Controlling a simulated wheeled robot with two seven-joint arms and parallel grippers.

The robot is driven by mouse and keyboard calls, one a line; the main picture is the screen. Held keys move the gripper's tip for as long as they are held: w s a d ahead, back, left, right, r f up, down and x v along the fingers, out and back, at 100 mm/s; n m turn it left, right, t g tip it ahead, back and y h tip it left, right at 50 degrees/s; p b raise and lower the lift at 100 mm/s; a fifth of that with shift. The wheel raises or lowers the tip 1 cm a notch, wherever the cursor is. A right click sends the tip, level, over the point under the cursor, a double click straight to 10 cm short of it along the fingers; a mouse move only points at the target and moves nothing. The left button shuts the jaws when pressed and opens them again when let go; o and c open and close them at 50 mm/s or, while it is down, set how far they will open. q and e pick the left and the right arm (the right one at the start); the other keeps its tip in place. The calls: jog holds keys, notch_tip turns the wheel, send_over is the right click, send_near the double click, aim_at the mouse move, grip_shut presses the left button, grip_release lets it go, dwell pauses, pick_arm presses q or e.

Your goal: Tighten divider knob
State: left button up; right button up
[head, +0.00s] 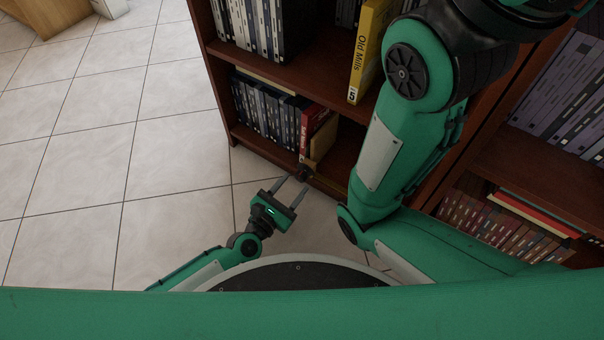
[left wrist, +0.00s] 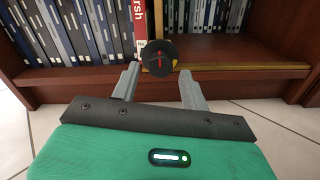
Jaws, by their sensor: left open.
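The divider knob (left wrist: 158,58) is round and black with a red mark on its face. It sits at the front of the low shelf, by a brass-coloured rail (left wrist: 235,67), just right of a red book (left wrist: 140,18). In the head view the knob (head: 305,172) is small and dark. My left gripper (head: 296,183) is open and points at the knob. In the left wrist view its two fingertips (left wrist: 159,74) stand apart on either side below the knob, with nothing between them. I cannot tell the remaining distance exactly. My right gripper is out of view.
Dark books (head: 265,108) fill the shelf left of the red book. A yellow book (head: 368,50) stands on the shelf above. My right arm covers part of the bookcase. Tiled floor (head: 100,180) lies clear at left.

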pick_arm(q)
jog(key=shift+w, duration=0.1)
jog(key=shift+x, duration=1.15)
jog(key=shift+c, duration=0.3)
